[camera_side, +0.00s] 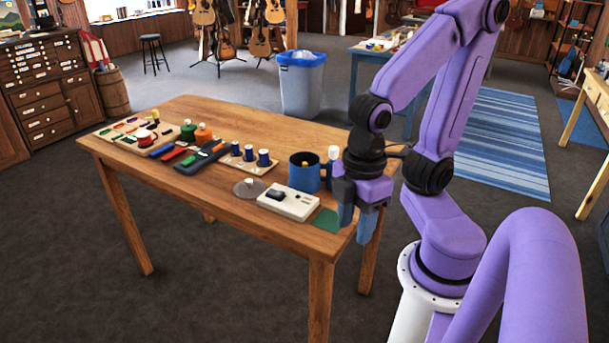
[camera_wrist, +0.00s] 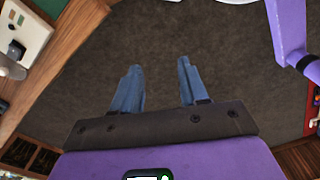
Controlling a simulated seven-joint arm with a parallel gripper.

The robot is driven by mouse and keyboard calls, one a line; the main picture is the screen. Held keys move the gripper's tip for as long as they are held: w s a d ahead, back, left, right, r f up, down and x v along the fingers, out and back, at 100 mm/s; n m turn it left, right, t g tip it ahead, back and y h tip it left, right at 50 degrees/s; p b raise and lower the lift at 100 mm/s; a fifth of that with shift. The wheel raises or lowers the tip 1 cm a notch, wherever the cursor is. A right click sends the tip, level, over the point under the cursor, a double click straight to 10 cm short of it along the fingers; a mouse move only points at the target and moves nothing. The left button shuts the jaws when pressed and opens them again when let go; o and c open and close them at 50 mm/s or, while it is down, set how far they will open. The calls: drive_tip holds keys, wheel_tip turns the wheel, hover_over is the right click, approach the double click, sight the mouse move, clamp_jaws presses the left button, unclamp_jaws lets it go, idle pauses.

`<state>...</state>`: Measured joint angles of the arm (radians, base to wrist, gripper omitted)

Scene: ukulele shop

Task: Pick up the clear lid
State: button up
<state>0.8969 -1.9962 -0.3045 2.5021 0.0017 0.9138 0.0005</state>
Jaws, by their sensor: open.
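The clear lid (camera_side: 249,188) is a see-through round disc with a small knob. It lies flat on the wooden table near the front edge, left of a white device. A greyish, see-through piece at the left edge of the wrist view (camera_wrist: 10,68) looks like part of it. My gripper (camera_side: 356,228) is open and empty, pointing down just off the table's right end, to the right of the lid and apart from it. In the wrist view its two blue fingers (camera_wrist: 160,68) stand apart over the dark floor.
The white device (camera_side: 289,203) and a green square (camera_side: 326,220) lie between the lid and my gripper. A blue mug (camera_side: 305,172) stands behind the device. A wooden board with blue spools (camera_side: 249,157) and several tools crowd the table (camera_side: 190,200) further left. Its front strip is bare.

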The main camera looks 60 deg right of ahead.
drive_tip(key=shift+o, duration=1.2)
